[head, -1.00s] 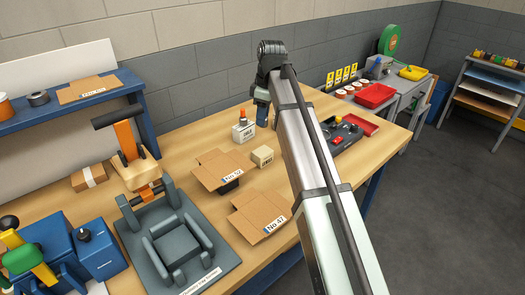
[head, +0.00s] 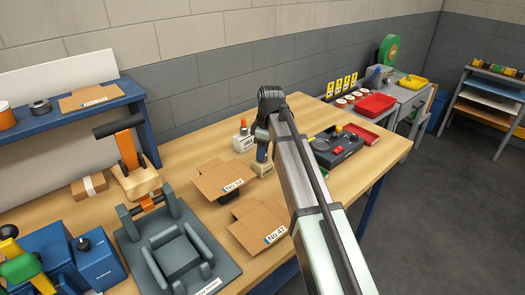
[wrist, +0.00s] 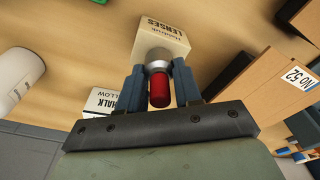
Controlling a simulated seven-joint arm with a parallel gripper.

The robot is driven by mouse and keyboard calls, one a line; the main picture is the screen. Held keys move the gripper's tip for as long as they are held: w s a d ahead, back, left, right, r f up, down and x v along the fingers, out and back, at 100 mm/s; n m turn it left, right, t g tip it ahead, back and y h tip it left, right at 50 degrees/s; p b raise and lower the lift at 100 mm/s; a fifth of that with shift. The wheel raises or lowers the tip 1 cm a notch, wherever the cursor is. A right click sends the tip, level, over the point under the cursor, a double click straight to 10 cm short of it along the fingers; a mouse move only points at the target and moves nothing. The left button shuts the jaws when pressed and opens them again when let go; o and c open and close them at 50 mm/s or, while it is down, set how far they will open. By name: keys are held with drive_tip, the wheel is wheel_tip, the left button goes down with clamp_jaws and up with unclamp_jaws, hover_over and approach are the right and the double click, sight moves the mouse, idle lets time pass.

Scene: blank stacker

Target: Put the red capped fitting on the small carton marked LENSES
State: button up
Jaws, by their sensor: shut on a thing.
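The red capped fitting (wrist: 159,88) has a red cap and a silver collar. It sits between the two blue-grey fingers of my gripper (wrist: 158,84), which is shut on it. The small cream carton marked LENSES (wrist: 163,36) lies right beyond the fitting's collar in the wrist view. In the head view my gripper (head: 262,156) is directly over this carton (head: 262,170) and hides part of its top. The fitting is hidden there. I cannot tell whether the fitting touches the carton.
A white carton marked CHALK (wrist: 99,101) stands close beside; in the head view it (head: 243,143) has an orange-topped item on it. A dark tray (head: 335,150) stands right.

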drive_tip(key=shift+f, duration=0.1)
drive_tip(key=o, duration=1.1)
drive_tip(key=shift+c, duration=0.2)
wheel_tip(320, 180, up, 12)
drive_tip(key=d, duration=0.1)
drive_tip(key=shift+s+d, duration=0.15)
drive_tip(key=shift+d, duration=0.05)
